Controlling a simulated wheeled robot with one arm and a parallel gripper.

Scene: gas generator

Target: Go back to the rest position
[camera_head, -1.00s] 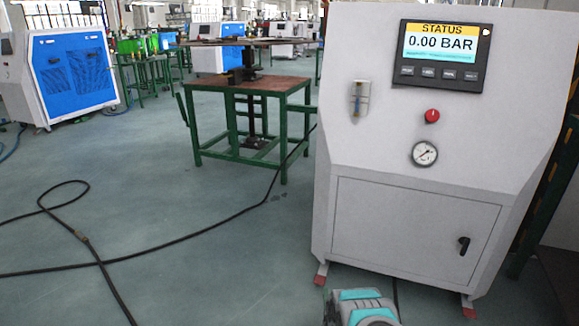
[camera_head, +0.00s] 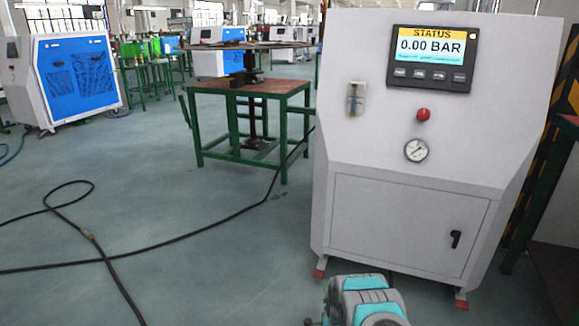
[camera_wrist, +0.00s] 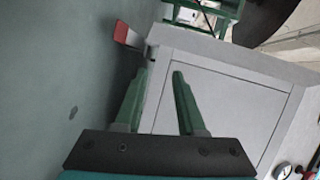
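The white gas generator cabinet (camera_head: 430,120) stands at the right in the head view. Its screen (camera_head: 432,58) reads STATUS 0.00 BAR. My arm (camera_head: 362,300) shows at the bottom, in front of the cabinet. In the wrist view my gripper (camera_wrist: 161,80) has its two green fingers apart with nothing between them. The tilted cabinet door (camera_wrist: 225,105) fills the space beyond the fingers.
A green-framed table (camera_head: 250,90) stands left of the cabinet. A black hose (camera_head: 150,257) lies looped across the floor. A blue and white machine (camera_head: 75,75) stands far left. A red-tipped cabinet foot (camera_wrist: 122,32) shows in the wrist view.

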